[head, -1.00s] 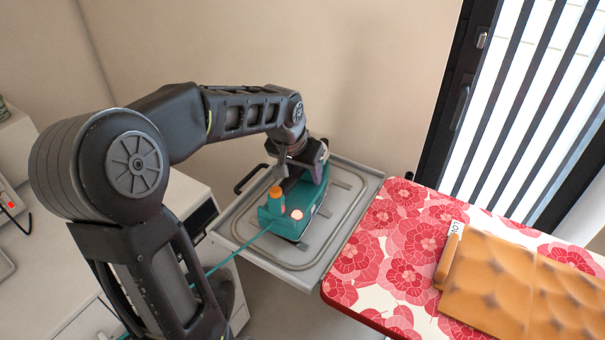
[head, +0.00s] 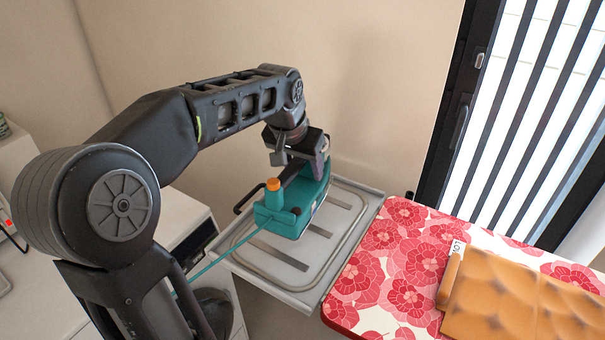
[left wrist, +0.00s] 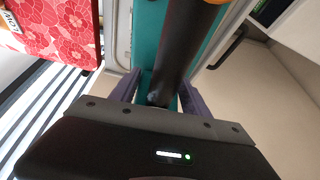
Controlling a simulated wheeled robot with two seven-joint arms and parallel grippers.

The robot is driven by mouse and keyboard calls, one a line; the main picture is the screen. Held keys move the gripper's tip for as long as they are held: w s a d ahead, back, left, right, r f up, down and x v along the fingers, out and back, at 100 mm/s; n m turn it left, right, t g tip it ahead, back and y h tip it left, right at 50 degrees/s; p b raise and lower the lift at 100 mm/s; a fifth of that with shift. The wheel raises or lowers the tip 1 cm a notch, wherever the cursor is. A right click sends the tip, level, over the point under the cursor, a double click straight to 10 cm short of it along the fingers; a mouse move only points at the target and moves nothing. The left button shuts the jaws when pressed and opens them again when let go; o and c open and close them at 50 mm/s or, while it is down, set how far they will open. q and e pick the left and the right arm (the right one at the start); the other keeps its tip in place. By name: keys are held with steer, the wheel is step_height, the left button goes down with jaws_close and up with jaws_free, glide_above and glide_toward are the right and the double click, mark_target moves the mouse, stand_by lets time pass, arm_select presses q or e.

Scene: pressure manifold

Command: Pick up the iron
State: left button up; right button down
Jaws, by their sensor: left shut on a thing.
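The iron (head: 294,214) is teal with an orange cap and a dark handle. In the head view it is held above the grey tray-like rest (head: 320,287), with bare tray showing under and around it. My left gripper (head: 312,170) comes down on it from above and is shut on its handle. In the left wrist view the dark handle (left wrist: 188,50) runs between the two fingers of my left gripper (left wrist: 157,92), with the teal body (left wrist: 148,40) behind it. A teal cord (head: 225,252) runs from the iron toward the lower left. My right gripper is not in view.
An ironing board with a red floral cover (head: 385,262) stands right of the rest, with an orange-brown folded item (head: 520,300) on it. A white cabinet (head: 185,215) is at left. A wall is behind, and a striped window (head: 535,110) is at right.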

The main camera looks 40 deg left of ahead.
arm_select(q)
steer(key=shift+r, duration=0.95)
stand_by(0.4)
